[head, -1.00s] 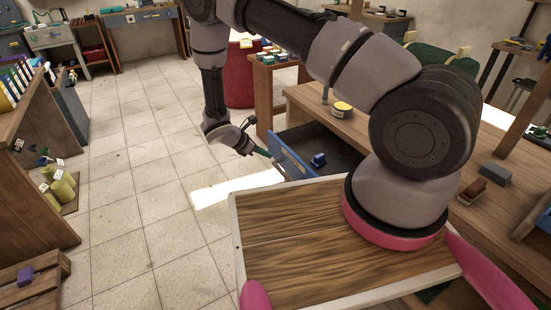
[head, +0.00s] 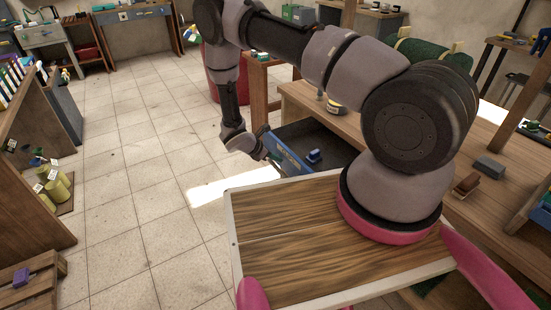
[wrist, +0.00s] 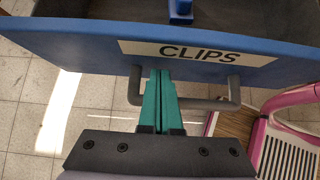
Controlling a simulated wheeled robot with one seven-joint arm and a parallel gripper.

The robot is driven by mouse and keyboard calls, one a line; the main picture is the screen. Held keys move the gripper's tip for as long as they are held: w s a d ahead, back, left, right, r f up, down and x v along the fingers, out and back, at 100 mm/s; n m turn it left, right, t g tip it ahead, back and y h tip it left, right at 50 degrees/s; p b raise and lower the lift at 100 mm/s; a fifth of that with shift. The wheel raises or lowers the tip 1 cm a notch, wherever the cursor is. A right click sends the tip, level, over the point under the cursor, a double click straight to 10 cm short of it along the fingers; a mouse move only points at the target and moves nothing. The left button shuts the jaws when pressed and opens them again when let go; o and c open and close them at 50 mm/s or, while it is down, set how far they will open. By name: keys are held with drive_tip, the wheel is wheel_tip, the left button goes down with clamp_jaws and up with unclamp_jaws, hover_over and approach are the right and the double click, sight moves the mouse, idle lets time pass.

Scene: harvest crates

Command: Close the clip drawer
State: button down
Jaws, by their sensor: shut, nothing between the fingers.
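The clip drawer (head: 290,153) stands pulled out from the wooden workbench, its blue front facing left. In the wrist view its blue front (wrist: 80,40) bears a "CLIPS" label (wrist: 200,52) and a grey bar handle (wrist: 235,90). A small blue object (head: 314,156) lies inside the dark drawer; part of it also shows in the wrist view (wrist: 180,10). My gripper (wrist: 160,73) is shut and empty. Its green fingers cross in front of the handle's bar, tips close to the drawer front. I cannot tell whether they touch it. In the head view my gripper (head: 273,160) is small beside the front.
The workbench (head: 390,135) carries a yellow-lidded can (head: 336,106), a grey block (head: 490,167) and a brown block (head: 467,184). A red drum (head: 222,85) stands behind my arm. Tiled floor (head: 140,170) lies clear left of the drawer. A wooden shelf stands far left.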

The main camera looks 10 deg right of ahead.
drive_tip(key=w+d, duration=0.2)
drive_tip(key=d, duration=0.5)
drive_tip(key=w+d, duration=0.2)
drive_tip(key=d, duration=0.5)
drive_tip(key=w+d, duration=0.2)
drive_tip(key=d, duration=0.4)
drive_tip(key=shift+w+d, duration=0.4)
drive_tip(key=shift+d, duration=0.3)
